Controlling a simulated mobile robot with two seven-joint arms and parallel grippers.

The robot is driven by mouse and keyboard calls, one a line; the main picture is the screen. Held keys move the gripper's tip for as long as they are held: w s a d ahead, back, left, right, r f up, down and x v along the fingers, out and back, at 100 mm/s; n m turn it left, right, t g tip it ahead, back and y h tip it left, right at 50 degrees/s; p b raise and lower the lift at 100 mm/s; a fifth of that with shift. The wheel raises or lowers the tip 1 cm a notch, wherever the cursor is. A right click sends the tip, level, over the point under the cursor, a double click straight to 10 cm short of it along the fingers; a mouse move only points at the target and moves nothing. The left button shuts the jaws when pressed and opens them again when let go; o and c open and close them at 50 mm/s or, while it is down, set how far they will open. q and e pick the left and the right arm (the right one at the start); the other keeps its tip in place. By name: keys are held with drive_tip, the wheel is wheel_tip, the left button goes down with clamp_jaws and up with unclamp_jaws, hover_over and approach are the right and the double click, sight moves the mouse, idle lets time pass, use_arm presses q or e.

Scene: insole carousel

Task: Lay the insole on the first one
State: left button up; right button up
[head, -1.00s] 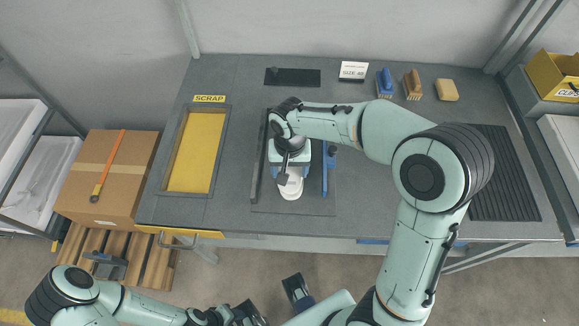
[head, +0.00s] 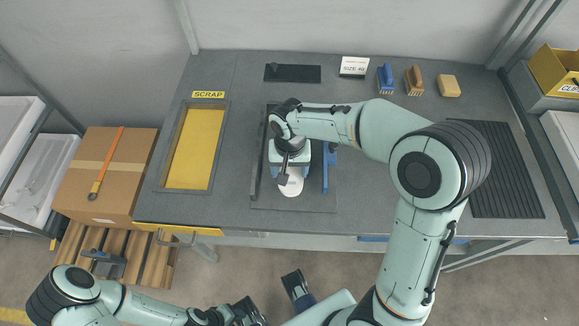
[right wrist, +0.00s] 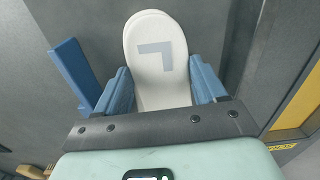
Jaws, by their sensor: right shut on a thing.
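A white insole (right wrist: 158,60) with a grey angled mark lies between the blue fingers of my right gripper (right wrist: 163,88) in the right wrist view. In the head view, my right gripper (head: 292,172) is over the dark mat (head: 310,206), shut on the insole. The insole's rounded white end (head: 291,187) sticks out toward the front edge. The gripper and wrist hide the rest.
A blue bar (head: 326,170) stands just right of the gripper and a dark bar (head: 256,165) left of it. The yellow scrap opening (head: 194,150) is further left. A size card (head: 354,67), brushes (head: 413,80) and a yellow block (head: 448,88) stand at the back.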

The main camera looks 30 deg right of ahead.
drive_tip(key=shift+f, duration=0.15)
drive_tip(key=o, duration=1.1)
wheel_tip(320, 180, up, 13)
drive_tip(key=p, duration=0.2)
drive_tip(key=shift+r, duration=0.2)
